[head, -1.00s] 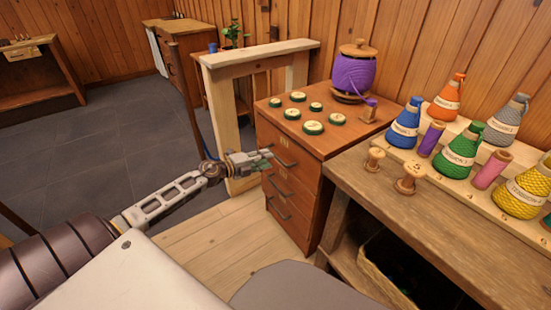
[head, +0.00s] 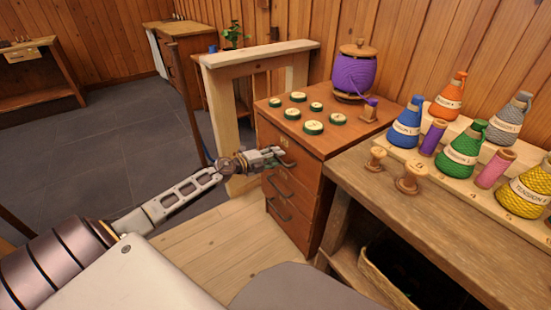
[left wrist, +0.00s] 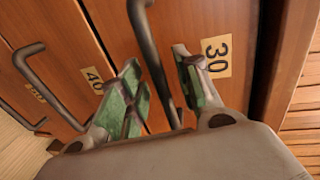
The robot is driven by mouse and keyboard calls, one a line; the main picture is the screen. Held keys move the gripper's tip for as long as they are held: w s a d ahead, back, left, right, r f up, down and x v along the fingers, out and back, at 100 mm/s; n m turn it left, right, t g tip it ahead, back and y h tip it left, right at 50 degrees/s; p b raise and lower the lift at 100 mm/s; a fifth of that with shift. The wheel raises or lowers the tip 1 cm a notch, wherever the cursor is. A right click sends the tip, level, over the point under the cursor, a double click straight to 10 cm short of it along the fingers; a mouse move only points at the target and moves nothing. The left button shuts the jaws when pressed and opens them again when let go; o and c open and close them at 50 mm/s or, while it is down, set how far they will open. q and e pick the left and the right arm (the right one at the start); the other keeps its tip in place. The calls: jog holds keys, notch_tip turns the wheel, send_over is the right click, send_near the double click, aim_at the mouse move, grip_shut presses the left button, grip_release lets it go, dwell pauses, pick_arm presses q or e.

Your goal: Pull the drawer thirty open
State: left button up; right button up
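Drawer thirty (head: 303,167) is the top drawer of the brown cabinet and looks shut. In the left wrist view its front (left wrist: 235,25) bears a yellow tag (left wrist: 217,57) reading 30. Its dark bar handle (left wrist: 151,50) runs between the two green-padded fingers of my left gripper (left wrist: 160,92). The fingers are apart on either side of the bar, with a gap visible on the tag side. In the head view my left gripper (head: 276,154) is at the top handle and hides part of it. My right gripper is not in view.
Drawer forty (left wrist: 92,78) and another drawer lie below, with handles of their own. Green-rimmed discs (head: 313,128) and a purple spool (head: 354,72) stand on the cabinet. A wooden frame (head: 222,110) is close left of it; a bench (head: 400,205) adjoins on the right.

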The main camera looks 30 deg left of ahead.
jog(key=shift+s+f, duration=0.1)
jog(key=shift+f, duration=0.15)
pick_arm(q)
jog(key=shift+c, duration=0.4)
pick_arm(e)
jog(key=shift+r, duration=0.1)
pick_arm(q)
grip_shut()
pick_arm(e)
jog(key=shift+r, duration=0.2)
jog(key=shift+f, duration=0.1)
